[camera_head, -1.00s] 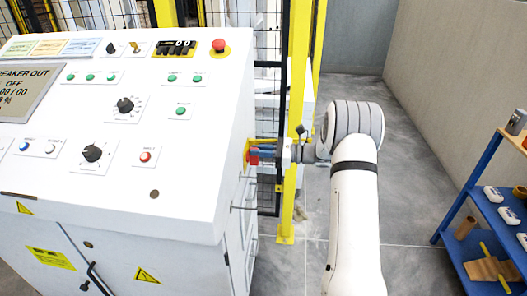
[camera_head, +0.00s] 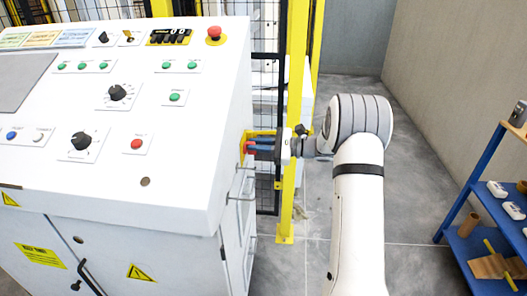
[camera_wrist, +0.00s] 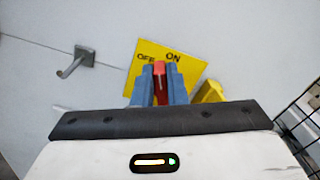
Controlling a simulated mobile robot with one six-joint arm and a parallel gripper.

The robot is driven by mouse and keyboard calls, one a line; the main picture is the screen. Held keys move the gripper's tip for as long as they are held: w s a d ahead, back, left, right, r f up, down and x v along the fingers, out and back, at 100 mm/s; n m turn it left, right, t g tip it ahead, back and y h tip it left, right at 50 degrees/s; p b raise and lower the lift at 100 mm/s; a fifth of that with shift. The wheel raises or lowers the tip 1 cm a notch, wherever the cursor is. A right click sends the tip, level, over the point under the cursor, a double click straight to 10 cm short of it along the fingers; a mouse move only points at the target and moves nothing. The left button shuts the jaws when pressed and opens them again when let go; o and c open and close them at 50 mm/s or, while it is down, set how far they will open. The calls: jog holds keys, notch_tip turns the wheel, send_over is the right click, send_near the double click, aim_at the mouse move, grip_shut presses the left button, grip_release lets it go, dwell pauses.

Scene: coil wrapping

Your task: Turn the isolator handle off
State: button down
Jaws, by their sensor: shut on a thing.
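The red isolator handle (camera_wrist: 159,69) stands between the two blue fingers of my gripper (camera_wrist: 160,80) in the wrist view. My gripper is shut on it. Behind it is a yellow plate (camera_wrist: 187,73) marked OFF on the left and ON on the right. The handle's visible end lies between the two words; its lower part is hidden by my gripper. In the head view my gripper (camera_head: 262,146) reaches the right side of the white cabinet (camera_head: 190,195), at the yellow plate (camera_head: 258,133). Only a little red of the handle shows there.
A grey hook-like handle (camera_wrist: 76,62) sticks out of the panel left of the plate. A yellow piece (camera_wrist: 210,92) sits right of my fingers. A yellow post (camera_head: 296,120) and black mesh fence stand behind. A blue shelf (camera_head: 470,190) stands at right, with open floor between.

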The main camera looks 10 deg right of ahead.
jog(key=n+b, duration=0.1)
jog(key=f+n+b, duration=0.1)
jog(key=b, duration=0.1)
jog(key=s+n+b, duration=0.1)
jog(key=shift+a+f+n, duration=0.25)
jog(key=shift+a+n, duration=0.15)
jog(key=n+b, duration=0.2)
jog(key=b, duration=0.1)
jog(key=n+b, duration=0.1)
jog(key=b, duration=0.1)
jog(key=shift+s+a+f+n, duration=0.1)
jog(key=shift+s+f+n, duration=0.15)
jog(key=shift+f+n, duration=0.1)
jog(key=n+b, duration=0.1)
jog(key=b, duration=0.1)
jog(key=n+b, duration=0.2)
jog(key=shift+s+f+b, duration=0.1)
jog(key=shift+f+b, duration=0.2)
jog(key=shift+b, duration=0.05)
jog(key=n+b, duration=0.2)
jog(key=shift+b, duration=0.3)
jog(key=shift+n, duration=0.25)
jog(key=c, duration=1.5)
grip_release()
jog(key=shift+r, duration=0.1)
jog(key=shift+o, duration=0.2)
